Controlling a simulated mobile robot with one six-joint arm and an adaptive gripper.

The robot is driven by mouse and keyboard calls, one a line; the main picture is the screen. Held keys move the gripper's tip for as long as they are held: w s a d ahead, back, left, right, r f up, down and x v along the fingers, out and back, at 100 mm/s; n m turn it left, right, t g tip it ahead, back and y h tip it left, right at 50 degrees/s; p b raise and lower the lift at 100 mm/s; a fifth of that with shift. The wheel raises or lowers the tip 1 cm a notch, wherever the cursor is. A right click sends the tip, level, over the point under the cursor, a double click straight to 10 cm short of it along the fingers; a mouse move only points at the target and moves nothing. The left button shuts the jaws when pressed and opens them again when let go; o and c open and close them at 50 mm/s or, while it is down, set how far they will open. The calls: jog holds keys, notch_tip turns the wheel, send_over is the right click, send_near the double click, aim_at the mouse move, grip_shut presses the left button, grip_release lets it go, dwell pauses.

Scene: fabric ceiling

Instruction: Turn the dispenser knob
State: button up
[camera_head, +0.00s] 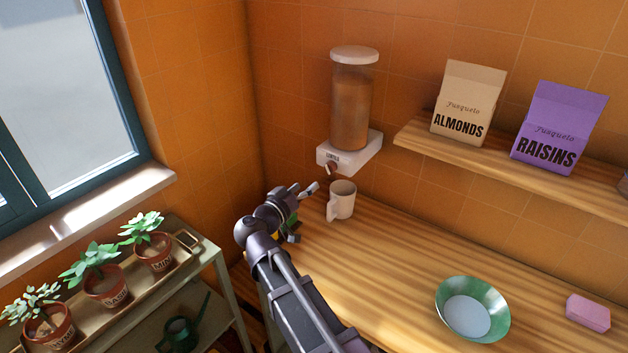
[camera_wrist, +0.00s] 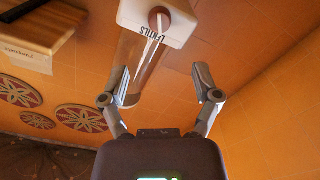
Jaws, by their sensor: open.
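The dispenser (camera_head: 351,105) is a clear cylinder of brown contents with a white lid and a white base, mounted on the orange tiled wall. Its round brown knob (camera_head: 332,168) with a pale handle is on the front of the base. In the wrist view the knob (camera_wrist: 158,18) shows at the top, beside the label "LENTILS". My gripper (camera_head: 303,208) is open and empty, below and left of the knob, apart from it. In the wrist view both fingers (camera_wrist: 161,73) are spread, with the dispenser base beyond them.
A white mug (camera_head: 341,200) stands on the wooden counter (camera_head: 400,255) under the dispenser, close right of my gripper. A green bowl (camera_head: 473,309) and pink block (camera_head: 588,312) are further right. A wooden shelf (camera_head: 410,137) holds almonds and raisins bags. Potted plants (camera_head: 107,286) stand at left.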

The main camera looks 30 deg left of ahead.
jog(key=shift+s, duration=0.95)
jog(key=shift+a+r, duration=0.1)
dwell(1.5)
jog(key=m+g+h+p, duration=0.2)
jog(key=g+p, duration=0.2)
jog(key=p, duration=0.6)
send_near(326, 169)
jog(key=s+r, duration=0.2)
jog(key=s, duration=0.1)
jog(key=shift+a+f+g+p, duration=0.1)
jog(key=shift+a+g+p, duration=0.2)
jog(key=shift+a+p, duration=0.2)
jog(key=shift+f, duration=0.15)
jog(key=b+x, duration=0.4)
jog(key=x, duration=0.9)
jog(key=shift+w+d+b, duration=0.15)
jog(key=shift+w+b, duration=0.2)
jog(key=shift+b, duration=0.05)
